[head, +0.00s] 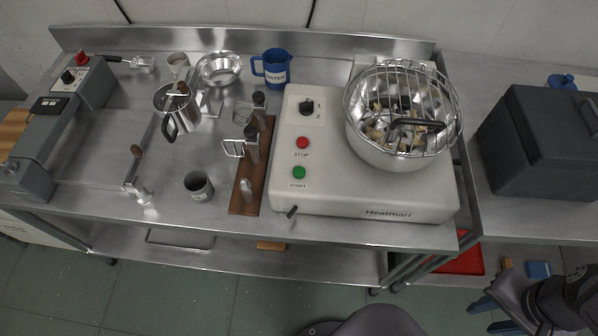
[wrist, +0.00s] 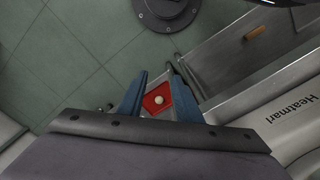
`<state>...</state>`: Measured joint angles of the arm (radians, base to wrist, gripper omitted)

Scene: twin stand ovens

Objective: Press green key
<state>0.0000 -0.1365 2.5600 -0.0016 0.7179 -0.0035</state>
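The green START key (head: 299,172) is on the top face of the white Heatmari machine (head: 375,195), below the red STOP key (head: 302,142) and a black rotary knob (head: 306,106). My gripper (head: 490,309) is at the lower right of the head view, in front of the bench and well away from the green key.
A metal bowl with a wire guard (head: 400,120) sits on the machine's right side. A small lever (head: 292,211) sticks out at its front left. A wooden rack with handled tools (head: 247,180) stands left of it. A dark grey box (head: 540,140) is on the right bench. A red tray (head: 462,262) is below.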

